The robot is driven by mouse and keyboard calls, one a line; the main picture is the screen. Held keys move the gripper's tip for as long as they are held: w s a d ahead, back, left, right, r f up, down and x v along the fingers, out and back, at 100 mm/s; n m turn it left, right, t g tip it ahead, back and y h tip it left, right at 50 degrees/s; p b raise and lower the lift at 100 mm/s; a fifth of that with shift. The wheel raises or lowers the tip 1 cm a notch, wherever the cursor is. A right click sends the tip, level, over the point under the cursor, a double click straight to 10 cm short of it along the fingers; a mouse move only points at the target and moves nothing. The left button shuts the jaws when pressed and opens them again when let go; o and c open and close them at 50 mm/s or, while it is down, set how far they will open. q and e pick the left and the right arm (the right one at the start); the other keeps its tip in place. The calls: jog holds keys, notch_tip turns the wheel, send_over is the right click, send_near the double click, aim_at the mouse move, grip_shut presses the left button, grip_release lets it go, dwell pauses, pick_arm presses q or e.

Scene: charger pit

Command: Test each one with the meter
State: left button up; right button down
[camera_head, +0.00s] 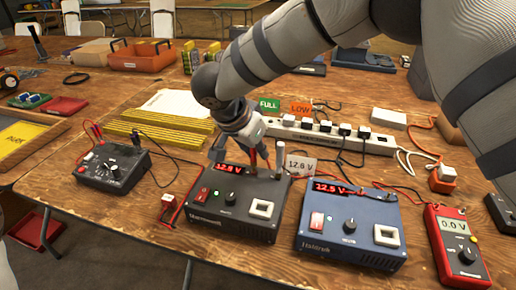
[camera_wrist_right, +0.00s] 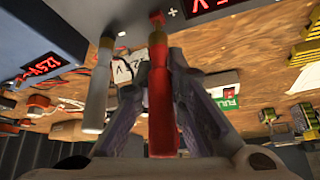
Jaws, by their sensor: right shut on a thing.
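My right gripper (camera_head: 243,158) is over the back of the black charger (camera_head: 230,227), shut on a red probe (camera_wrist_right: 161,100). The probe's red tip is at the plus mark on the charger's face; I cannot tell if it touches. A grey rod (camera_wrist_right: 97,90) stands beside the probe; it also shows at the charger's right rear (camera_head: 283,188). The black charger reads about 12.5 V. The blue charger (camera_head: 333,252), to its right, also reads about 12.5 V. The red meter (camera_head: 458,225) at far right reads 0.0 V. My left gripper is not in view.
A white card (camera_head: 301,165) marked about 12.6 V stands behind the chargers. A power strip (camera_head: 330,136) and green FULL (camera_head: 269,104) and red LOW (camera_head: 301,106) signs are further back. A black box with leads (camera_head: 110,168) sits left. Cables cross the wooden table.

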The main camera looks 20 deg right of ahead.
jog(key=shift+f, duration=0.95)
dwell(1.1)
jog(key=c, duration=1.6)
grip_release()
jog(key=shift+o, duration=0.4)
jog(key=shift+o, duration=1.4)
